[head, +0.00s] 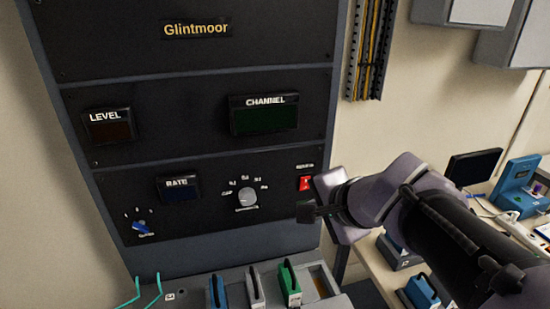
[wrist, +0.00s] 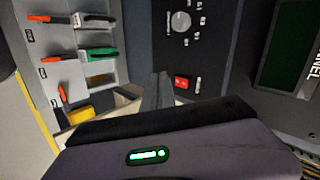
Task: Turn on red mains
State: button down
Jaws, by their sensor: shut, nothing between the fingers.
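The red mains switch (head: 305,183) is a small red rocker at the right end of the rack's lowest black panel. It also shows in the wrist view (wrist: 182,83), just right of the fingertips. My gripper (head: 306,211) is shut and empty. In the head view its tips appear just below the switch. I cannot tell whether they touch the panel. The switch face is unobstructed in both views. Its on or off position is too small to read. The LEVEL (head: 109,126), CHANNEL (head: 264,115) and RATE (head: 179,188) displays are dark.
A grey rotary knob (head: 247,197) sits left of the switch, and a blue knob (head: 140,227) is further left. Below the panel, a grey holder (head: 196,293) carries blue, grey and green handled items. A bench with devices (head: 520,185) stands at right.

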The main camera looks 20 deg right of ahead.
jog(key=w+d+r+m+h, duration=0.1)
jog(key=d+m, duration=0.2)
jog(key=d, duration=0.3)
jog(key=shift+r+t, duration=0.3)
jog(key=shift+r, duration=0.1)
jog(key=shift+a, duration=0.1)
jog(key=b, duration=0.3)
send_near(305, 184)
notch_tip(305, 184, down, 3)
jog(key=w, duration=0.3)
jog(key=shift+w, duration=0.3)
jog(key=shift+w+d, duration=0.3)
jog(key=shift+w, duration=0.1)
